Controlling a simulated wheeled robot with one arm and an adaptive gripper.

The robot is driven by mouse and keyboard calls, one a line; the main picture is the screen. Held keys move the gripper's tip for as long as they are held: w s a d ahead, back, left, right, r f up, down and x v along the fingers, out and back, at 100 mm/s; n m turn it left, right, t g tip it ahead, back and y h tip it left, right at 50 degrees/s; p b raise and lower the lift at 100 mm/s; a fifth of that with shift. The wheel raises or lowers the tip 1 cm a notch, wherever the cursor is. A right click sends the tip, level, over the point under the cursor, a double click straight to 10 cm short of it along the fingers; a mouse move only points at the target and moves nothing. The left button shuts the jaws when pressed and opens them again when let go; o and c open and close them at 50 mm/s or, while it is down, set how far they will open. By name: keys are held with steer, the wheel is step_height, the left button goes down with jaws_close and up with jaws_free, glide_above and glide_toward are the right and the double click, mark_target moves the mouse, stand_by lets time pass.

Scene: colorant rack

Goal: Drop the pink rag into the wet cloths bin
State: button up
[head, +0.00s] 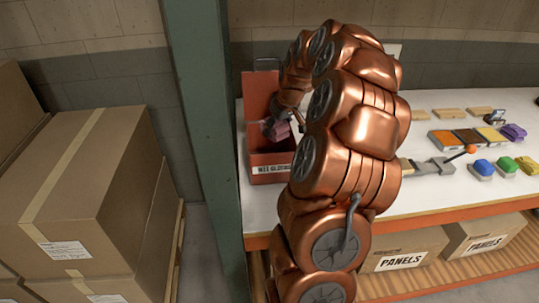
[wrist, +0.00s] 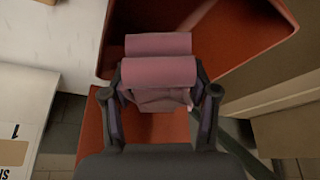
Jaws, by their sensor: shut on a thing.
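The pink rag (head: 275,131) is held by my gripper (head: 282,118) at the open-topped red bin (head: 270,166), whose front label reads as wet cloths. In the wrist view the folded rag (wrist: 158,72) lies between the two fingers of my gripper (wrist: 160,88), which is shut on it. The bin's red wall and rim (wrist: 262,22) show around and beyond the rag. The rag seems to be over or just inside the bin opening; its exact height is hard to tell. My arm hides the bin's right side in the head view.
The bin stands at the left end of a white bench (head: 440,195), beside a green post (head: 208,130). Colored blocks and a tool with an orange knob (head: 470,149) lie to the right. Cardboard boxes (head: 95,190) are stacked at left; PANELS boxes (head: 405,250) sit below.

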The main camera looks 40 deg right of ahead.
steer(key=shift+f, duration=0.55)
steer(key=o, duration=1.6)
steer(key=v, duration=1.2)
